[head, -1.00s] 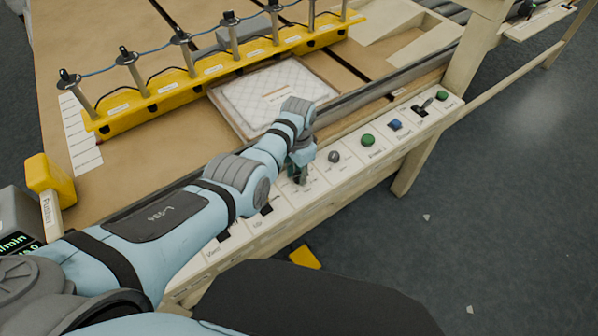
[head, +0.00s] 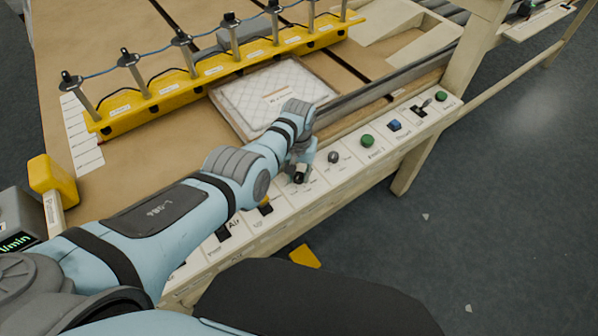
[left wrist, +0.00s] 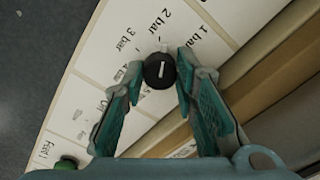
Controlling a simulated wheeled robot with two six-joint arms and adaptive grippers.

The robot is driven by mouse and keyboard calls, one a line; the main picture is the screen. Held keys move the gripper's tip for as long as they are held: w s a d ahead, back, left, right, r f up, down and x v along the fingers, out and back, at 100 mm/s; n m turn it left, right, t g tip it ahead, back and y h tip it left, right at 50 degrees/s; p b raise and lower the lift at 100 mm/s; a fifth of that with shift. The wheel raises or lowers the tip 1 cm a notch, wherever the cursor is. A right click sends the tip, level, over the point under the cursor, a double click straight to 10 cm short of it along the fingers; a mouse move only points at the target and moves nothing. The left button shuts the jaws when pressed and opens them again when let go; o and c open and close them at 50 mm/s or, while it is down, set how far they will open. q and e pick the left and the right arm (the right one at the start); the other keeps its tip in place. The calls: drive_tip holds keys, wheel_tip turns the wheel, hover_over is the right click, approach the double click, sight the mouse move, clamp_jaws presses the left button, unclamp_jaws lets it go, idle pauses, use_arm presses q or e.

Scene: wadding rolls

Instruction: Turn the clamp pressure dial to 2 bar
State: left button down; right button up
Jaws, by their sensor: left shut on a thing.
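The clamp pressure dial is a round black knob (left wrist: 159,72) with a white line, on the pale label strip in the left wrist view. Printed labels 1 bar (left wrist: 203,45), 2 bar (left wrist: 171,20) and 3 bar (left wrist: 126,37) surround its upper side. The white line runs nearly upright in the picture, roughly in line with the 2 bar label. My left gripper (left wrist: 159,62) is shut on the knob, one finger on each side. In the head view my left gripper (head: 300,173) is down at the panel and mostly hides the dial. My right gripper is not in view.
A framed white pad (head: 255,92) and a yellow rail (head: 160,92) with upright posts lie behind.

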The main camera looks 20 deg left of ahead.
sight(299, 176)
use_arm(q)
drive_tip(key=shift+n, duration=0.9)
drive_tip(key=shift+f, duration=0.1)
drive_tip(key=c, duration=1.3)
unclamp_jaws()
wheel_tip(299, 176, up, 12)
